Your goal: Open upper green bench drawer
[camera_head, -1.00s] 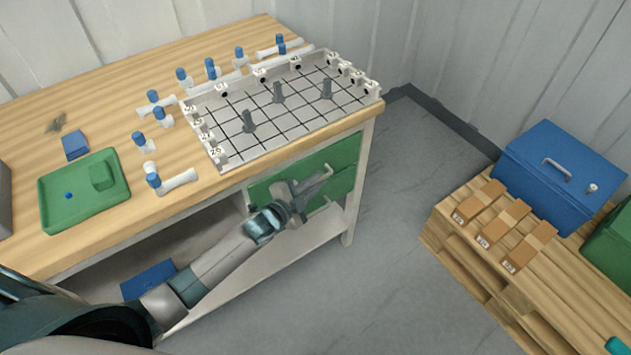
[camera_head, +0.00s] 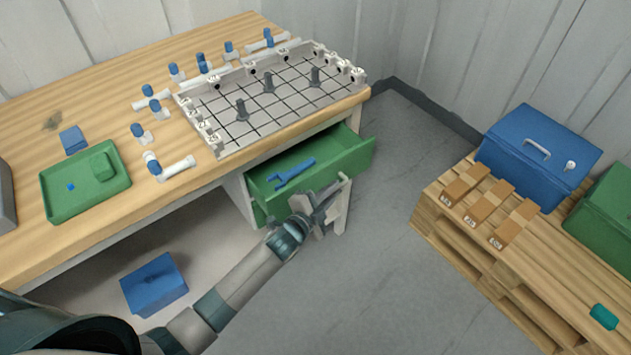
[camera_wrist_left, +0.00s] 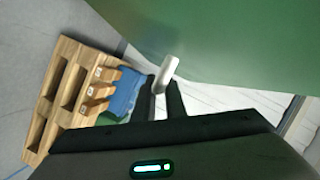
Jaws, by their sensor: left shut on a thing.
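The upper green bench drawer (camera_head: 345,160) stands pulled out from under the right end of the workbench. A blue tool, perhaps a wrench (camera_head: 290,173), lies inside it. My left gripper (camera_head: 328,205) is at the front of the drawer, shut on its handle. In the left wrist view the light grey handle (camera_wrist_left: 166,73) sits between the two dark fingertips (camera_wrist_left: 165,88), with the green drawer front (camera_wrist_left: 220,40) filling the upper right. The lower drawer is mostly hidden by the upper one and my arm. My right gripper is not in view.
The wooden bench top (camera_head: 110,110) carries a white gridded frame (camera_head: 270,100), several blue-capped parts and a green tray (camera_head: 85,185). A blue box (camera_head: 153,284) stands under the bench. A pallet (camera_head: 470,235) with cartons and a blue case (camera_head: 540,155) is at right. Floor between is clear.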

